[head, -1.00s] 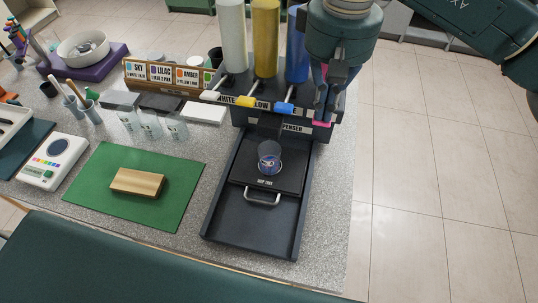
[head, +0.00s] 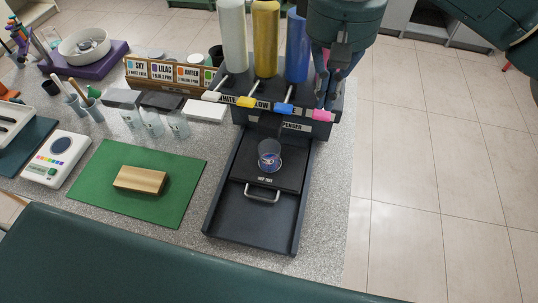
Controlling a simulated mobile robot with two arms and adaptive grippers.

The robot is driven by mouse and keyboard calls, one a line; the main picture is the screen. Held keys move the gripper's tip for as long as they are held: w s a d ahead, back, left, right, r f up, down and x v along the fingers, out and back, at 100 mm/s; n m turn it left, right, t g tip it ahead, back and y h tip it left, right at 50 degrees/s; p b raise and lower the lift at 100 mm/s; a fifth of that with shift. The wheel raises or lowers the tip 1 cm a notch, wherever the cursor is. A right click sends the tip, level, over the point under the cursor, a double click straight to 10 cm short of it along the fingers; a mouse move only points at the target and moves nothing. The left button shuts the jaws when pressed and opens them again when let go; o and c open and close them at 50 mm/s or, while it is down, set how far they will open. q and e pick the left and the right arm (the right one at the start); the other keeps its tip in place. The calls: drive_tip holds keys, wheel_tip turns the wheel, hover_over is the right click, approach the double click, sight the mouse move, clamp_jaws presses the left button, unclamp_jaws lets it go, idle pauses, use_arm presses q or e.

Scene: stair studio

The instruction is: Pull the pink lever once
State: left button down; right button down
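The pink lever (head: 323,116) sticks out at the right end of the dispenser (head: 297,127), past the white, yellow and blue levers. My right gripper (head: 326,103) points down just behind and above the pink lever's handle. Its fingertips lie close together, but their gap is unclear, and I cannot tell whether they touch the lever. The arm hides what stands behind the pink lever. A clear cup (head: 269,154) with some blue and purplish contents stands on the drip tray (head: 292,178) below the levers. My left gripper is not in view.
White, yellow and blue cylinders (head: 297,48) rise behind their levers. A label rack (head: 167,72), clear cups (head: 152,124), a scale (head: 57,158) and a green mat (head: 110,200) with a wooden block (head: 140,180) lie to the left. Open floor is on the right.

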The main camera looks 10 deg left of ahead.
wheel_tip(320, 180, up, 6)
drive_tip(key=p, duration=0.4)
idle(0.5)
